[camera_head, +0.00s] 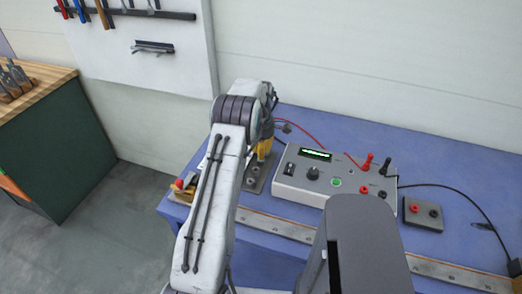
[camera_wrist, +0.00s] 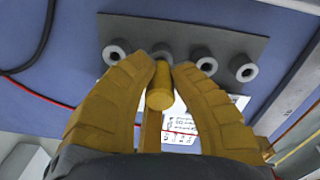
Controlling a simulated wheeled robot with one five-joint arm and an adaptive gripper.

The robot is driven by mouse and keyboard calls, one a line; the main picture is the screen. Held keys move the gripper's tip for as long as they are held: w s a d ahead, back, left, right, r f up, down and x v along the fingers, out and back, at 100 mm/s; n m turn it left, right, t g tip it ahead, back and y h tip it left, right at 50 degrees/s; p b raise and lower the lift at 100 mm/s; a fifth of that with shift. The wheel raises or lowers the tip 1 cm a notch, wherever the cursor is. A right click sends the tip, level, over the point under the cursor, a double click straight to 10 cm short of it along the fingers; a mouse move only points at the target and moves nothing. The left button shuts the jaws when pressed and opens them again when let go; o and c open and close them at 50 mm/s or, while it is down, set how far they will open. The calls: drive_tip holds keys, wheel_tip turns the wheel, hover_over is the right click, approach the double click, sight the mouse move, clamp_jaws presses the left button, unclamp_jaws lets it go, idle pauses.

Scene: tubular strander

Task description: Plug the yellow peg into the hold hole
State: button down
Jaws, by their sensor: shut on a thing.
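My gripper (camera_wrist: 165,75) has yellow-brown fingers and is shut on the yellow peg (camera_wrist: 160,90), a short cylinder, in the wrist view. Beyond the peg is a dark grey plate (camera_wrist: 225,43) with several round grey sockets in a row. The peg's far end lines up with the second socket from the left (camera_wrist: 163,49), which it partly hides. I cannot tell whether the peg's tip is inside it or just short of it. In the head view, my gripper (camera_head: 265,148) is over the back of the plate (camera_head: 262,175); the peg cannot be made out there.
A grey control box (camera_head: 325,178) with a display, knob and red and black plugs stands right of the plate. A small terminal block (camera_head: 423,213) is farther right. A red-knobbed thing (camera_head: 182,185) sits at the left edge of the blue table (camera_head: 445,180). Cables lie nearby.

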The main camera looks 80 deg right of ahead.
drive_tip(key=shift+f+b, duration=0.5)
drive_tip(key=shift+f, duration=0.3)
drive_tip(key=c, duration=1.2)
unclamp_jaws()
drive_tip(key=shift+o, duration=0.2)
drive_tip(key=shift+r, duration=0.1)
